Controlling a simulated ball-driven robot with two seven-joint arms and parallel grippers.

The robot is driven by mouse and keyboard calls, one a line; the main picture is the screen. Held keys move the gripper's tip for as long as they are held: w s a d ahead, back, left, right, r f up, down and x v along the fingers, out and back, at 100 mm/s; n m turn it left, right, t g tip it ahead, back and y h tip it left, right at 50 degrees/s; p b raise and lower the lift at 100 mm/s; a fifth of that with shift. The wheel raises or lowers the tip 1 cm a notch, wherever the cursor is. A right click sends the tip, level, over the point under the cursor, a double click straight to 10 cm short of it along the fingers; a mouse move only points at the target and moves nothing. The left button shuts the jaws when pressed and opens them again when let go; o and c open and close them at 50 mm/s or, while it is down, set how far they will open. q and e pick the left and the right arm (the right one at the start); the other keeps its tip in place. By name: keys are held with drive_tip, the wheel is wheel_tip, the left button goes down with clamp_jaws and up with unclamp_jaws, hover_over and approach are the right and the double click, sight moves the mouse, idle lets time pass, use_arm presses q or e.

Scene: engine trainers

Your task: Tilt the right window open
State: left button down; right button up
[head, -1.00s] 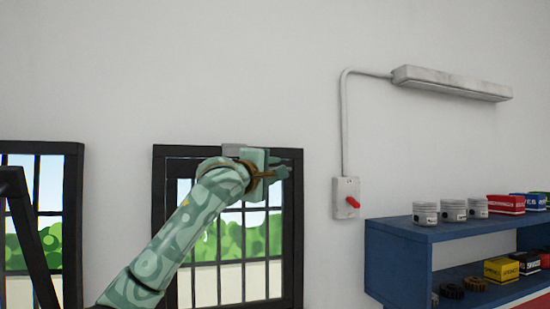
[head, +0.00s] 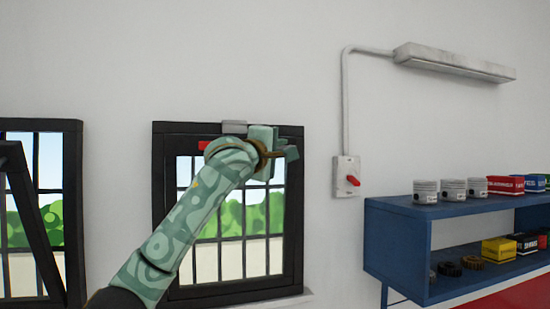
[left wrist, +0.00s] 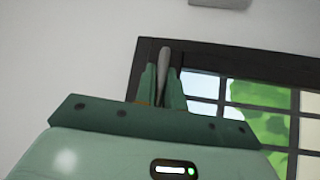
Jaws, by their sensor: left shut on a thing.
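The right window (head: 159,220) is the dark-framed one in the middle of the head view, with dark bars across its panes. Its frame also shows in the left wrist view (left wrist: 270,62). My left gripper (head: 284,152) is at the window's upper right corner, with my patterned arm crossing the panes. In the left wrist view my left gripper (left wrist: 163,72) is shut on a slim grey handle (left wrist: 164,65), which stands between the fingers against the dark frame. In the head view the gripper hides the handle. My right gripper is not in view.
A grey block (head: 234,127) and a red piece (head: 203,145) sit at the window's top. Another dark window (head: 72,200) with a slanting bar is at left. A switch box (head: 346,176) and a blue shelf (head: 395,245) with parts stand at right.

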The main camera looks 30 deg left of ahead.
use_arm(q)
drive_tip(key=s+d+f+m+t+h+b, duration=0.1)
drive_tip(key=s+d+f+m+t+b, duration=0.1)
drive_tip(key=s+d+b, duration=0.5)
drive_tip(key=shift+s+d+f+m+t+b, duration=0.3)
drive_tip(key=shift+d+f+m+b, duration=0.5)
drive_tip(key=shift+d+f, duration=0.15)
drive_tip(key=shift+a, duration=0.1)
drive_tip(key=c, duration=1.6)
unclamp_jaws()
drive_tip(key=shift+c, duration=0.2)
drive_tip(key=shift+o, duration=0.8)
